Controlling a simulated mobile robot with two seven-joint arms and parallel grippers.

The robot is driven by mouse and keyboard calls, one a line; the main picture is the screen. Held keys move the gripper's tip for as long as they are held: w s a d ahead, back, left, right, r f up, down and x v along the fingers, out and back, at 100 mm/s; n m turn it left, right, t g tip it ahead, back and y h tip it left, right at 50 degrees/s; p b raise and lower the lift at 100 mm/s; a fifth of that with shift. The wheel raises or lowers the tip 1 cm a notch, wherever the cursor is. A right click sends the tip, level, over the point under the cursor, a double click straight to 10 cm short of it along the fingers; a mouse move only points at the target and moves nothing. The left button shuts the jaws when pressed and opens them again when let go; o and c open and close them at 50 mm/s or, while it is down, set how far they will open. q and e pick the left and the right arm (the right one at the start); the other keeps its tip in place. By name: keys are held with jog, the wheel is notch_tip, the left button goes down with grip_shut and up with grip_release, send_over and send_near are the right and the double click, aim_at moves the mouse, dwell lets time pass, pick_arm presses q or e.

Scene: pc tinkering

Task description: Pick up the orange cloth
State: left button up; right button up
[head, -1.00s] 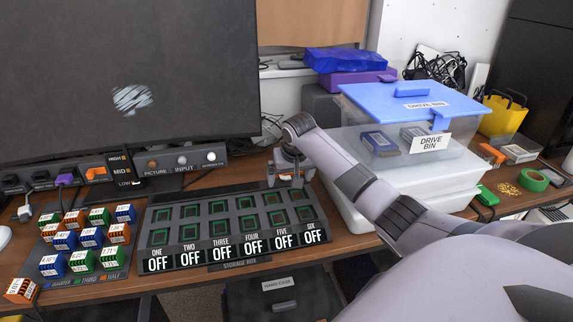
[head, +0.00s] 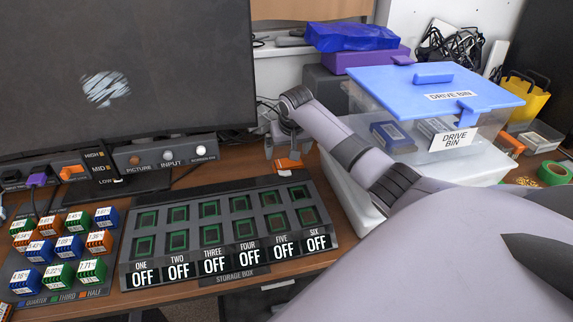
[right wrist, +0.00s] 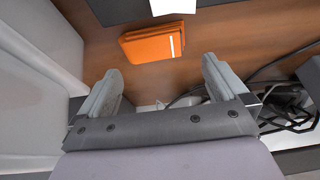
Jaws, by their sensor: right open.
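The orange cloth (right wrist: 152,42) lies flat and folded on the wooden desk in the right wrist view, with a white stripe near its right end. In the head view a bit of the orange cloth (head: 289,164) shows just behind the storage box, under my right gripper (head: 287,150). In the right wrist view my right gripper (right wrist: 160,78) is open and empty. The cloth lies just beyond its fingertips, roughly in line with the gap between them. I cannot tell how high the fingers are above the desk. My left gripper is not in view.
The storage box (head: 125,280) stands in front of the cloth. The clear drive bin (head: 492,128) with a blue lid stands to the right. Cables (right wrist: 290,105) lie beside the gripper in the wrist view. Coloured blocks (head: 68,247) and the monitor (head: 120,70) are at left.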

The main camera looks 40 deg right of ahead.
aim_at(286, 161)
jog(key=shift+b+x, duration=0.45)
jog(key=shift+x, duration=2.25)
jog(key=c, duration=0.8)
